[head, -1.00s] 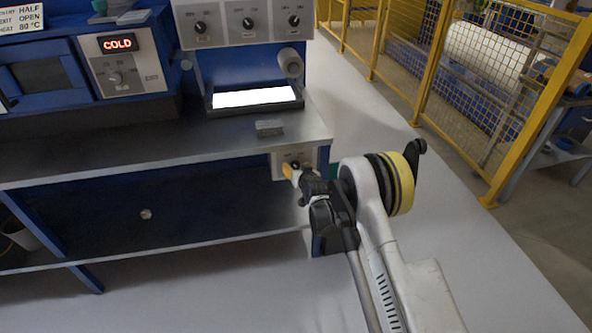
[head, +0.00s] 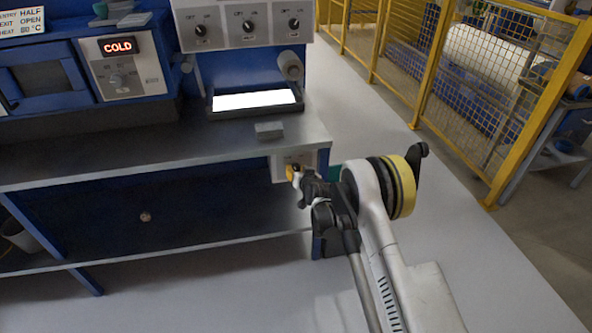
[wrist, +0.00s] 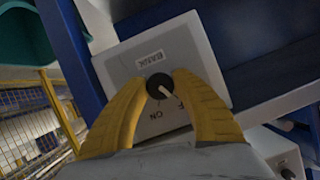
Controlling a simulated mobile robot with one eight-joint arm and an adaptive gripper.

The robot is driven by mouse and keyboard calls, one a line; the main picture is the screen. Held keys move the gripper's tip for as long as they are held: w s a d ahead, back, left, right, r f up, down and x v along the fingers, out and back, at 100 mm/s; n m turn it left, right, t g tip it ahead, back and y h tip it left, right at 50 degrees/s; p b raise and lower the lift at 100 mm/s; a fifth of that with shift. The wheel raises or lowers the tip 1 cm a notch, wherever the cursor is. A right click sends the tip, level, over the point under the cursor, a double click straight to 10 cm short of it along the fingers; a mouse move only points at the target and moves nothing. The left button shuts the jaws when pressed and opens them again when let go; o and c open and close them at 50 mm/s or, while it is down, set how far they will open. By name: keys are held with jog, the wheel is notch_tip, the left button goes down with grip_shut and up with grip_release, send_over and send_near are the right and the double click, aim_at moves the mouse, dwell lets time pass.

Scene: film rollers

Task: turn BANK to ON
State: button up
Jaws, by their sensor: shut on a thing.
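The BANK switch is a round black knob (wrist: 160,87) with a pale pointer on a light grey panel (wrist: 195,50). In the wrist view the pointer slants down and right, towards a partly hidden label ending in F; the ON label is to the left of that. My gripper (wrist: 160,88) has its yellow fingers shut on the knob, one on each side. In the head view my gripper (head: 292,173) is at the panel (head: 279,162) under the bench's right end. The knob is hidden there.
The bench top (head: 220,155) overhangs the panel, with a small grey block (head: 269,130) near its edge. A blue leg stands beside the panel. An upper panel (head: 245,24) carries several similar knobs. Yellow fencing (head: 430,70) stands right, beyond clear floor.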

jog(key=m+y, duration=0.3)
jog(key=m, duration=0.1)
jog(key=m+y, duration=0.2)
jog(key=m, duration=0.2)
dwell(0.4)
dwell(0.5)
jog(key=o, duration=1.2)
jog(key=v, duration=1.2)
jog(key=shift+s+a+f, duration=0.1)
jog(key=shift+f, duration=0.15)
